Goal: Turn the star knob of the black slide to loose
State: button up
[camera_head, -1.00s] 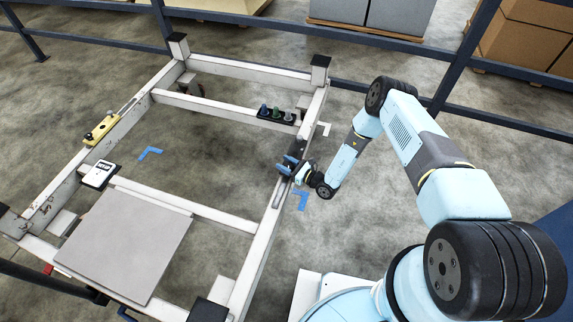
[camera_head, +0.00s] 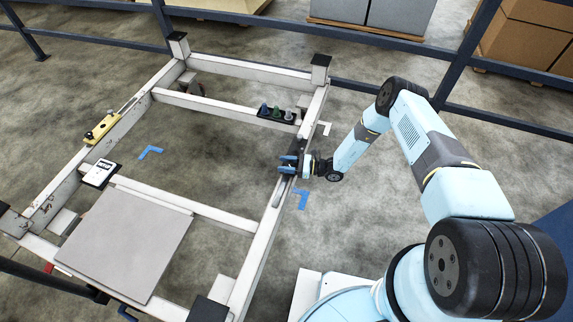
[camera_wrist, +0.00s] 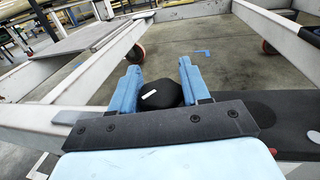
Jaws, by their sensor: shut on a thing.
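My gripper (camera_head: 288,164) is at the right-hand rail of the trolley frame, with its blue fingers over the black slide (camera_head: 298,146). In the wrist view the black star knob (camera_wrist: 161,96) with a short white mark sits between the two blue fingers (camera_wrist: 160,88), and my gripper is shut on it. The knob's lower part is hidden by the gripper's dark crossbar. A dark surface (camera_wrist: 292,118), seemingly the slide, extends to the right there. In the head view the fingers and wrist hide the knob.
A black holder with several small pegs (camera_head: 277,113) sits on the crossbar near the slide. A yellow slide (camera_head: 102,129) and a white boxed device (camera_head: 99,174) are on the left rail. A grey panel (camera_head: 122,243) covers the near left. The frame's middle is open.

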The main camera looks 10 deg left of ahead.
jog(key=shift+a+n+g, duration=0.1)
jog(key=shift+n+g, duration=0.4)
jog(key=shift+g, duration=0.3)
jog(key=o, duration=1)
jog(key=shift+c, duration=0.2)
jog(key=w+d, duration=0.2)
jog(key=d, duration=1.1)
jog(key=shift+w+d, duration=0.35)
